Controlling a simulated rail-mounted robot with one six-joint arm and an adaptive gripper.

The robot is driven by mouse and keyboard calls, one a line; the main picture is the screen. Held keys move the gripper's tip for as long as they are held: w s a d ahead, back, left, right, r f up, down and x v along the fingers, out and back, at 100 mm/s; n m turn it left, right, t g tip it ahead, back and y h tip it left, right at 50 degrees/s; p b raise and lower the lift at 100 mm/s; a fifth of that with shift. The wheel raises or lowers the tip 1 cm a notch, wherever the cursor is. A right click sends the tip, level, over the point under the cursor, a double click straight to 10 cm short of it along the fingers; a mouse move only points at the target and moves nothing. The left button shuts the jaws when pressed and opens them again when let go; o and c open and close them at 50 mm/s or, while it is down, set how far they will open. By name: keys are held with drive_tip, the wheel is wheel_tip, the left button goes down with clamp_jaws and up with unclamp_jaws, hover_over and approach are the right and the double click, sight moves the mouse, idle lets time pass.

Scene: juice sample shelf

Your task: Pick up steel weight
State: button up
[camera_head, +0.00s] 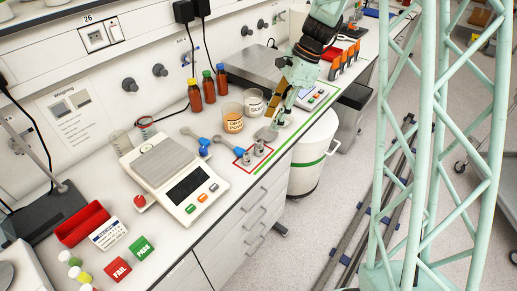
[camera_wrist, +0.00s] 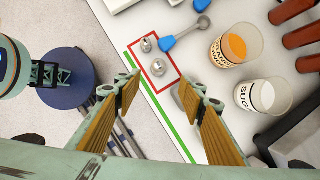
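Two shiny steel weights stand within a red outlined rectangle (camera_head: 238,163) on the white bench. In the head view one weight (camera_head: 246,158) is nearer the balance and the other weight (camera_head: 259,147) is nearer my gripper (camera_head: 277,122). The wrist view shows the far weight (camera_wrist: 146,45) and the near weight (camera_wrist: 155,67) ahead of my open gripper (camera_wrist: 159,88). The two fingers are spread wide with nothing between them. My gripper is above the bench, to the right of the weights in the head view, and touches neither.
Blue-handled scoops (camera_head: 200,145) lie beside the rectangle. A balance (camera_head: 160,165) is at left, with several capped brown bottles (camera_head: 208,87) at the back. A green line (camera_head: 262,185) runs along the bench's front edge.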

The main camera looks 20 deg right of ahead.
sight(262, 140)
drive_tip(key=shift+b+x, duration=0.5)
drive_tip(key=shift+x, duration=3.8)
drive_tip(key=shift+b+x, duration=0.4)
drive_tip(key=shift+x, duration=2.2)
drive_tip(key=shift+s, duration=0.1)
drive_tip(key=shift+c, duration=0.2)
drive_tip(key=c, duration=1.2)
drive_tip(key=shift+o, duration=0.2)
drive_tip(key=shift+r, duration=0.15)
